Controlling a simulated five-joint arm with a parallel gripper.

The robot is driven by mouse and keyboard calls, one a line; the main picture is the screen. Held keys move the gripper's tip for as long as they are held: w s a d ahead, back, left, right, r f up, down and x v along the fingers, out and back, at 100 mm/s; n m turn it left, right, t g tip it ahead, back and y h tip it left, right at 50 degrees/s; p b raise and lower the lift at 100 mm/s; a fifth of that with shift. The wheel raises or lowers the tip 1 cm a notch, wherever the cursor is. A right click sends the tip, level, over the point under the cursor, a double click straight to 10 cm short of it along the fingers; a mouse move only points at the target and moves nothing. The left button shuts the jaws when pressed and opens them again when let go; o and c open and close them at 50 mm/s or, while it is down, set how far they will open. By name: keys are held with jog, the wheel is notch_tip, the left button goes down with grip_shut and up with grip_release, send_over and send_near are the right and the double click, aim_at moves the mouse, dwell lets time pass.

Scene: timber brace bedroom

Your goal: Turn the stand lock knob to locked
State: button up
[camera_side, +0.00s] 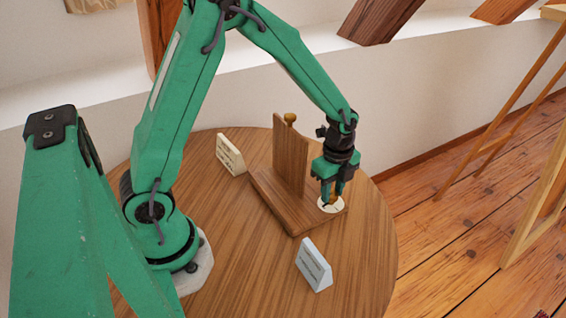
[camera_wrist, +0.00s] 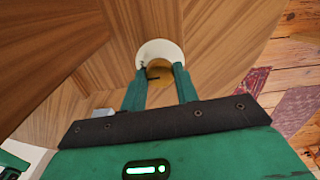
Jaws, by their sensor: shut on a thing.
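My gripper (camera_side: 332,200) points down over the dial. In the wrist view my gripper's two green fingers (camera_wrist: 160,80) are shut on the knob (camera_wrist: 159,74), a brass-coloured round piece within the pale dial (camera_wrist: 157,46). A small dark mark shows on the knob. The fingers hide its sides, and I cannot tell which setting it points to.
A cream label block (camera_side: 231,155) stands at the table's back left and a pale blue-white one (camera_side: 313,265) at the front. Their writing is too small to read. The round table (camera_side: 250,270) has free room at the front. A wooden easel-like frame (camera_side: 500,120) stands beyond, right.

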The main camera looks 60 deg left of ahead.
aim_at(332, 194)
jog(key=shift+n, duration=2.8)
jog(key=o, duration=1)
jog(key=shift+r, duration=0.15)
jog(key=shift+r, duration=3.8)
